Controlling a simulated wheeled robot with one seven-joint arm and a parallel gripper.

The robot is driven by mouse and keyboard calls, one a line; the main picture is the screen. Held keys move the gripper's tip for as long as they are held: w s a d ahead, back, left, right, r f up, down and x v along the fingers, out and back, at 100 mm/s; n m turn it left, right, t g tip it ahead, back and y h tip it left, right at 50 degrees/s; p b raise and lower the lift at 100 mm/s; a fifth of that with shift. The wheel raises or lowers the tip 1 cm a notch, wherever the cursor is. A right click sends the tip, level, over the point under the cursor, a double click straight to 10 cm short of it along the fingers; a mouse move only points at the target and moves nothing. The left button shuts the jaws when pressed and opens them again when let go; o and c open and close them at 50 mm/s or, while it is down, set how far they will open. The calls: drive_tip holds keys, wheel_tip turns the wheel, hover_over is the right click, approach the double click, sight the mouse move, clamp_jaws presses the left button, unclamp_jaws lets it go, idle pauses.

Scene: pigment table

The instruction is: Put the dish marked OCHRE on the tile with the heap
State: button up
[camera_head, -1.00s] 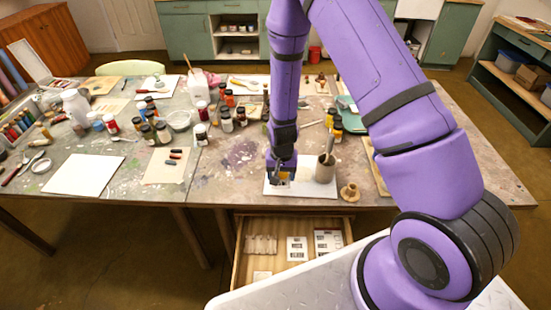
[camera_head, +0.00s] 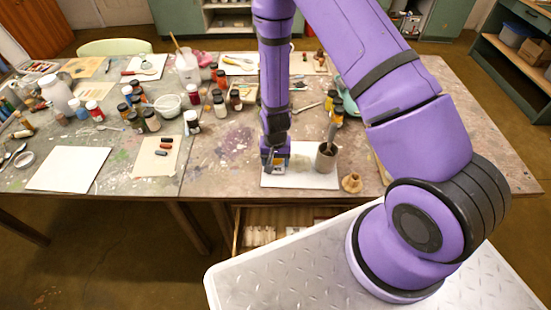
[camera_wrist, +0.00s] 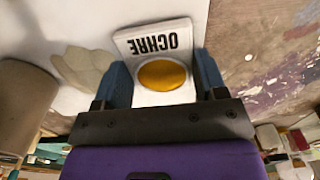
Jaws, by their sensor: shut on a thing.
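The dish marked OCHRE (camera_wrist: 158,40) is a white piece with black lettering and a round well of ochre, seen upside down in the wrist view. My gripper (camera_wrist: 163,78) is shut on it, a blue finger on each side. In the head view my gripper (camera_head: 275,165) is low over the left part of a white board (camera_head: 300,178); I cannot tell whether the dish touches it. A pale grey-beige patch (camera_wrist: 85,68) lies on the white surface beside the dish; I cannot tell whether it is a heap. No heap is clear in the head view.
A brown cup (camera_head: 326,158) with a tool in it stands on the board, right of my gripper. A small tan piece (camera_head: 351,183) stands to its right. Several paint jars (camera_head: 193,122) stand at the back left. An open drawer (camera_head: 258,237) is below the table edge.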

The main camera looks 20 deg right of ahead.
drive_tip(key=shift+f, duration=0.1)
drive_tip(key=o, duration=1)
